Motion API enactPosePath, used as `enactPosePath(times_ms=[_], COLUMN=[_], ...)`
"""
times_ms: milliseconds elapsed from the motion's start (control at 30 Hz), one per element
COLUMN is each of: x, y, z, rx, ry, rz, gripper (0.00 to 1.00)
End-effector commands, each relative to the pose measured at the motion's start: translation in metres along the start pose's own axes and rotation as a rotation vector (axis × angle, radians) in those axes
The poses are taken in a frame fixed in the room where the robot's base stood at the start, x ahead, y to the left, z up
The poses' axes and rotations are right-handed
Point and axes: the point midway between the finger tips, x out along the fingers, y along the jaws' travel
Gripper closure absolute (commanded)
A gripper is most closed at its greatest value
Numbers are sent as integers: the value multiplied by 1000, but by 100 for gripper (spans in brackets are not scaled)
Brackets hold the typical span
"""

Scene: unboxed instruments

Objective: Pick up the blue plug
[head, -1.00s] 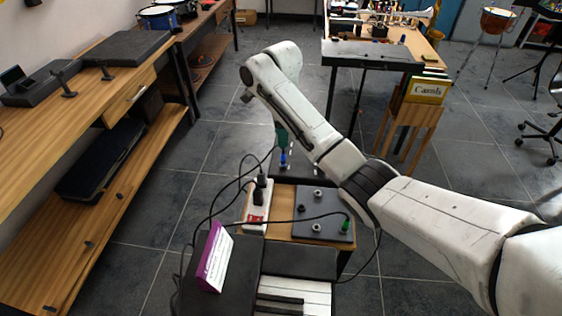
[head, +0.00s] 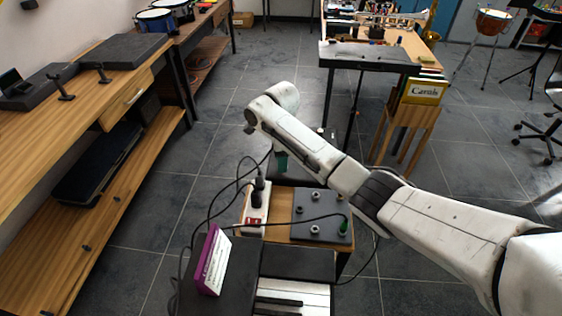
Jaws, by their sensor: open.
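My arm reaches in from the right, and its wrist bends down at the upper middle. My gripper (head: 281,167) points down, open, and shows as a teal part over a dark surface beyond the socket plate. I do not see the blue plug in the current head view; my gripper and wrist cover the spot where blue showed earlier. Whether the plug is between the fingers cannot be told.
A grey socket plate (head: 305,230) holds a green plug (head: 343,226) with a black cable. Beside it are a power strip (head: 255,214) with a black plug and a purple-edged card (head: 213,261). A wooden bench (head: 85,95) is left, a yellow book (head: 424,92) beyond.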

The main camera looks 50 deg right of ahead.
Motion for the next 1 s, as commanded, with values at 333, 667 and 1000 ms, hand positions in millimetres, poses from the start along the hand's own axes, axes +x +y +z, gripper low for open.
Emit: enactPosePath(times_ms=[333,667,1000], x=[-1,-1,-3], y=[0,0,0], z=[0,0,0], rx=[0,0,0], ry=[0,0,-1], rz=[-1,-1,-2], gripper=[78,100,100])
